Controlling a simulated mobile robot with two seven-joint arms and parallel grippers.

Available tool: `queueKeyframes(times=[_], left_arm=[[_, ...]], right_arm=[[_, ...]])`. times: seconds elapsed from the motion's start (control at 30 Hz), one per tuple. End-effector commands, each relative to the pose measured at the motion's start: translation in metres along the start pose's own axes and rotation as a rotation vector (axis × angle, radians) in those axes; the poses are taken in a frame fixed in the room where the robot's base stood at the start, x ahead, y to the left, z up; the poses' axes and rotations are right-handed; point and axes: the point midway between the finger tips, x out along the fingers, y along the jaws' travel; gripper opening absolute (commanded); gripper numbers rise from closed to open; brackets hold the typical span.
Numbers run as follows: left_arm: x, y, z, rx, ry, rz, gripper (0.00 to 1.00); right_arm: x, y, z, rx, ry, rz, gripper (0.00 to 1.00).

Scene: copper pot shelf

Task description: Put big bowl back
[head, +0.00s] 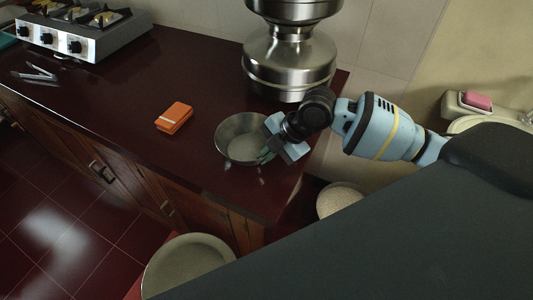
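A grey metal bowl (236,131) sits upright on the dark red countertop (200,95), near its right end. My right gripper (267,150) reaches in from the right and is at the bowl's right rim. Its fingers overlap the rim in the head view, and I cannot tell whether they are closed on it. A second, wide pale bowl or basin (190,262) shows low at the front, below counter height, partly hidden by a dark surface. My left gripper is not in view.
A tall shiny metal vessel (288,65) stands at the back right of the counter. An orange box (174,117) lies left of the bowl. A gas stove (82,32) and metal tongs (38,74) are at the far left. The middle of the counter is clear.

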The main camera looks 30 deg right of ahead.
Motion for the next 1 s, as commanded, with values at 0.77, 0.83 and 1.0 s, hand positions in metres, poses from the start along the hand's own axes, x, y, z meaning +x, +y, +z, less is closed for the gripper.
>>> queueKeyframes(times=[0.77, 0.83, 1.0], left_arm=[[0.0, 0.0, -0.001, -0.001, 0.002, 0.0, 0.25], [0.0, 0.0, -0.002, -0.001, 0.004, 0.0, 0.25], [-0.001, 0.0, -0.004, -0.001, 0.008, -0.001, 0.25]], right_arm=[[-0.01, 0.001, 0.001, 0.0, -0.002, 0.002, 0.24], [-0.02, 0.001, 0.001, -0.001, -0.003, 0.004, 0.24], [-0.054, 0.001, 0.001, -0.002, -0.004, 0.004, 0.24]])
